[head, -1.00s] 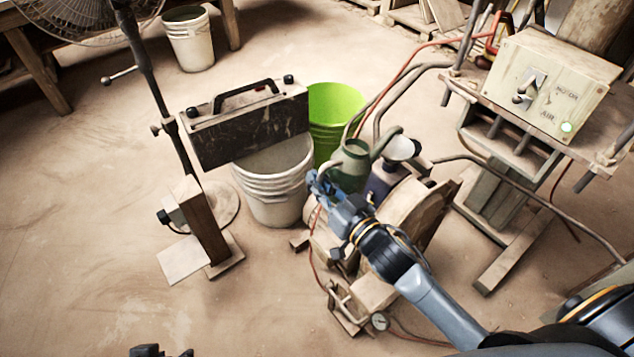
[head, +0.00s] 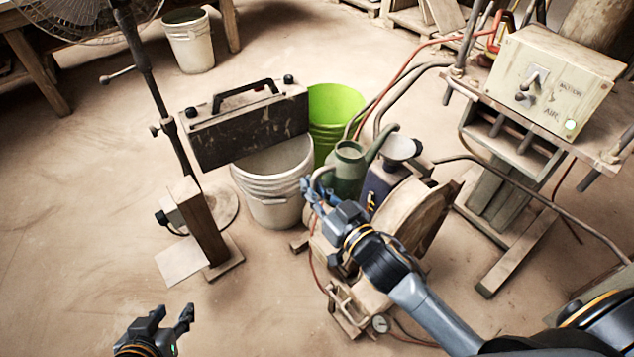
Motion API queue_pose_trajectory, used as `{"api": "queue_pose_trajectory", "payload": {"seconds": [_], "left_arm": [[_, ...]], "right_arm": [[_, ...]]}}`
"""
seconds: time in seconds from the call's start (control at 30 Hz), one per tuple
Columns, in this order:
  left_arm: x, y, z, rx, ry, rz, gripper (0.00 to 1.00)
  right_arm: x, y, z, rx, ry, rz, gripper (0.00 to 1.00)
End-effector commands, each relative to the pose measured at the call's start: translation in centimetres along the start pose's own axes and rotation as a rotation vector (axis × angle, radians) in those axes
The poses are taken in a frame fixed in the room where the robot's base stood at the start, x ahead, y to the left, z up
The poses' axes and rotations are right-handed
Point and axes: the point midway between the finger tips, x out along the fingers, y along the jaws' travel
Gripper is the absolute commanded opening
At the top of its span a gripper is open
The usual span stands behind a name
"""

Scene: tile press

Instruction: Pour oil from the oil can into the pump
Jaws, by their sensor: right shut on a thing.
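The green oil can (head: 349,170) stands roughly upright, its spout pointing up and right towards a pale funnel (head: 401,148). The funnel sits on top of the dark blue pump body (head: 379,187), just right of the can. My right gripper (head: 314,190) is shut on the oil can's handle at its left side; the fingers partly hide the handle. Whether the can rests on something is hidden. No oil stream shows. My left gripper (head: 174,316) is open and empty above the floor at the lower left.
A lime green bucket (head: 336,105) and a white bucket (head: 274,206) stand left of the can. A wooden wheel (head: 412,225) is below the pump. A control box (head: 550,85) stands on a bench at right. Hoses cross behind.

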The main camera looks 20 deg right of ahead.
Motion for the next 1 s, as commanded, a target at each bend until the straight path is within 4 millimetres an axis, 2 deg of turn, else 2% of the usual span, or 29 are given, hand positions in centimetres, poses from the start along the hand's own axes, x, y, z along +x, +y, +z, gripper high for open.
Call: {"api": "queue_pose_trajectory", "payload": {"seconds": [0.6, 0.8, 1.0], "left_arm": [[0.1, 0.0, -0.2, 0.0, 0.013, 0.0, 0.4], [0.1, 0.1, -0.8, 0.0, 0.046, 0.001, 0.4], [0.2, 0.1, -1.2, 0.001, 0.061, 0.002, 0.4]], "right_arm": [[-0.1, -5.9, 1.1, -0.091, 0.007, 0.0, 0.0], [-0.1, -7.2, 1.4, -0.11, 0.007, 0.0, 0.0], [-0.1, -7.6, 1.4, -0.12, 0.008, 0.0, 0.0]]}}
